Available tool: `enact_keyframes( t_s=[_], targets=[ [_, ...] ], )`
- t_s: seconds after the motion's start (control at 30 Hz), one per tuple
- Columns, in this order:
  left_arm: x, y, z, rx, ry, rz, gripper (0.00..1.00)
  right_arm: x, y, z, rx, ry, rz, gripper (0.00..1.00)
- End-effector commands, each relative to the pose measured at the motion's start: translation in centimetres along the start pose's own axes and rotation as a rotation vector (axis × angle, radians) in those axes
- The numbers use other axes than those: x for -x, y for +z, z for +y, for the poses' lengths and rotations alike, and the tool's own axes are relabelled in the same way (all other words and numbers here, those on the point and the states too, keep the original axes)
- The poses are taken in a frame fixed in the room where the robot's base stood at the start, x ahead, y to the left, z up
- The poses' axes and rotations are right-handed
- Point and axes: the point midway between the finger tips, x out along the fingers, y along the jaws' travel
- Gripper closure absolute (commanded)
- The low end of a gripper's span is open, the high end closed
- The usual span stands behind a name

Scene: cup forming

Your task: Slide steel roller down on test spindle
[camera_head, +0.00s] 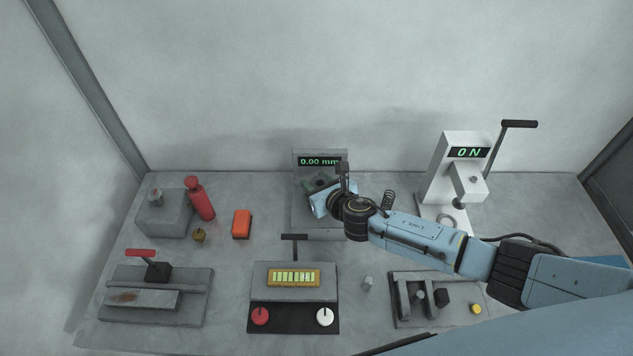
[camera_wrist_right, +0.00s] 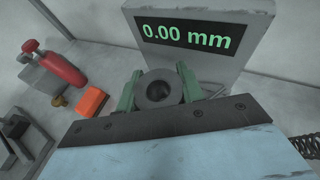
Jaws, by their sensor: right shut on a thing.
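My right gripper (camera_wrist_right: 158,90) is shut on a dark grey ring-shaped steel roller (camera_wrist_right: 157,88), with one green finger on each side of it. The roller's round hole faces the wrist camera and looks dark inside. The gripper is in front of the grey test stand (camera_wrist_right: 240,55), whose display reads 0.00 mm. In the head view my right gripper (camera_head: 321,187) is over the stand's base (camera_head: 305,220) and hides the roller mostly. I cannot make out the test spindle, nor tell whether the roller is around it. My left gripper is not in view.
A press (camera_head: 440,165) showing 0 N stands to the right, with a coil spring (camera_head: 387,200) near my wrist. A red bottle (camera_head: 200,199), an orange block (camera_head: 242,224) and a grey block (camera_head: 165,217) are left. A control box (camera_head: 295,290) and fixtures stand in front.

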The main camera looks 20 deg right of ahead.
Motion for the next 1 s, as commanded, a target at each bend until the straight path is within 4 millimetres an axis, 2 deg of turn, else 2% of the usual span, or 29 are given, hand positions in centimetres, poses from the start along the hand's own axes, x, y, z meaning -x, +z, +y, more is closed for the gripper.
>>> enact_keyframes(
  t_s=[1.0],
  targets=[
    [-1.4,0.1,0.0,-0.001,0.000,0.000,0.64,-0.6,-1.5,0.0,-0.001,0.001,0.000,0.87]
  ],
)
